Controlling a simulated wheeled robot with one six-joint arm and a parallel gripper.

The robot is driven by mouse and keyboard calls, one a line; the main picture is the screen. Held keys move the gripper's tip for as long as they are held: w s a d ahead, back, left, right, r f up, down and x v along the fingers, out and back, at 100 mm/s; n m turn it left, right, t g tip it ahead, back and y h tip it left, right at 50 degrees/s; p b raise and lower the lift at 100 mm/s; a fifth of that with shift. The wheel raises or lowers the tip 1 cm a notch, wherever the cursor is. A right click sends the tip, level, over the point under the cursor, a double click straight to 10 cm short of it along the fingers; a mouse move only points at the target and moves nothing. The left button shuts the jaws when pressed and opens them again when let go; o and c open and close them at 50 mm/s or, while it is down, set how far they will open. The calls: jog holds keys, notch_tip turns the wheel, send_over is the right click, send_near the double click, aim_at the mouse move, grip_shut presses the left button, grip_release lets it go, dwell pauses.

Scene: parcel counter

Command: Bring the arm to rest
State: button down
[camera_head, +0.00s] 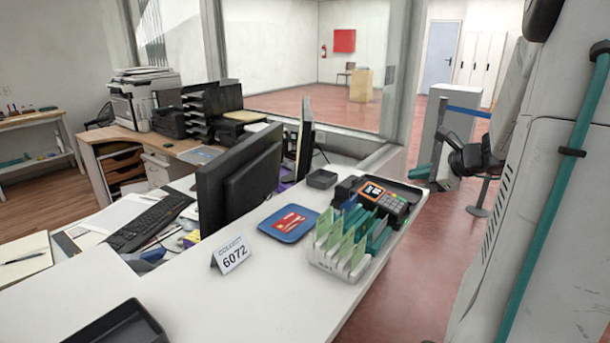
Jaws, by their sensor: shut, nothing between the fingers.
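My gripper (446,170) is at the right of the head view, beside my pale arm and column. It is small and dark, partly lost against the grey pedestal behind it. Its fingers are shut, and I see nothing held. It hangs in the air to the right of the counter (270,300), apart from the things on it. My folded arm links fill much of the right edge of the view, and part of the arm is cut off by the frame.
A monitor (240,180) stands behind. A grey pedestal (447,125) and red floor (400,290) lie beyond.

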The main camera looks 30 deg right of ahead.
jog(key=s+a+r+n+g+y, duration=0.1)
jog(key=a+n+g+y, duration=0.15)
jog(key=a+n, duration=0.8)
jog(key=s+a+r+n+g+y, duration=0.1)
jog(key=s+a+n+g, duration=0.2)
jog(key=a, duration=1.4)
jog(key=s+a+f+n+g+h, duration=0.1)
jog(key=s+a+n+g+h, duration=0.3)
jog(key=s+n, duration=0.9)
jog(key=s+a+h, duration=0.1)
jog(key=a, duration=0.2)
jog(key=shift+a+g, duration=0.25)
jog(key=shift+g, duration=0.1)
